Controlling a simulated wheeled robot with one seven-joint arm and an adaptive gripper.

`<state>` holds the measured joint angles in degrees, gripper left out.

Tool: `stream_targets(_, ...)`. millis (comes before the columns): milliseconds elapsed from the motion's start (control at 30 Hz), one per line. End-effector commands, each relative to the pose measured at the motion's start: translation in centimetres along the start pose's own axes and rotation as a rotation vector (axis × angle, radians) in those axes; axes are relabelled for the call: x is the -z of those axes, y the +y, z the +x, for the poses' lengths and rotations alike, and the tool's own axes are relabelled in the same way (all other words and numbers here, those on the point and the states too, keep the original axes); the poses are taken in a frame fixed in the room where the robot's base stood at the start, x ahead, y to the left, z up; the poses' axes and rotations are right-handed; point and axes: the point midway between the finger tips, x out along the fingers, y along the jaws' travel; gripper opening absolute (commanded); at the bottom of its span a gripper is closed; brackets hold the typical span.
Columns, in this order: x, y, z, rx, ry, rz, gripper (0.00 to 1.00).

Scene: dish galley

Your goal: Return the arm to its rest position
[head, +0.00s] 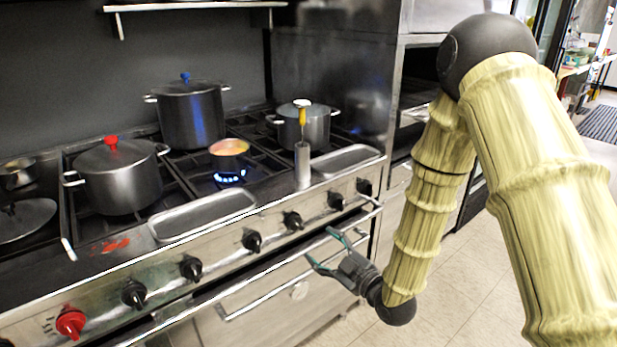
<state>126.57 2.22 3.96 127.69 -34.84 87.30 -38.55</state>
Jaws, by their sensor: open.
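My arm (430,210) reaches in from the right and bends down at a dark elbow joint. My gripper (318,248) is at the arm's lower end, in front of the stove's oven door and below the row of knobs. Its two fingers are spread apart, with nothing between them. It looks close to the oven door handle (270,292); I cannot tell whether they touch.
The stove (215,250) holds a red-knobbed pot (118,185), a blue-knobbed pot (192,118), a pot (312,130), and a small pan (229,155) near a blue flame (229,179). A metal cylinder (302,165) stands near the edge. Tiled floor (450,290) is clear.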

Motion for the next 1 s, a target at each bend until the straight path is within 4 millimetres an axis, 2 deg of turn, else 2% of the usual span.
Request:
stream_targets(67, -1.2, -0.8, -0.7, 0.014, -0.054, 0.037, 0.67)
stream_targets(167, -4.2, -2.8, -2.6, 0.04, -0.181, 0.124, 0.67)
stream_targets(267, -7.9, -5.5, -5.7, 0.066, -0.35, 0.24, 0.67)
stream_targets(400, -12.4, -9.6, -11.3, 0.088, -0.595, 0.405, 0.67)
stream_targets(500, -14.8, -12.4, -15.7, 0.092, -0.768, 0.516, 0.67)
stream_targets(600, -16.4, -15.2, -20.6, 0.086, -0.939, 0.622, 0.67)
stream_targets(733, -17.4, -18.5, -27.3, 0.064, -1.161, 0.751, 0.67)
stream_targets(900, -17.2, -22.0, -35.4, 0.015, -1.424, 0.888, 0.67)
stream_targets(1000, -16.6, -23.4, -38.8, -0.014, -1.534, 0.941, 0.67)
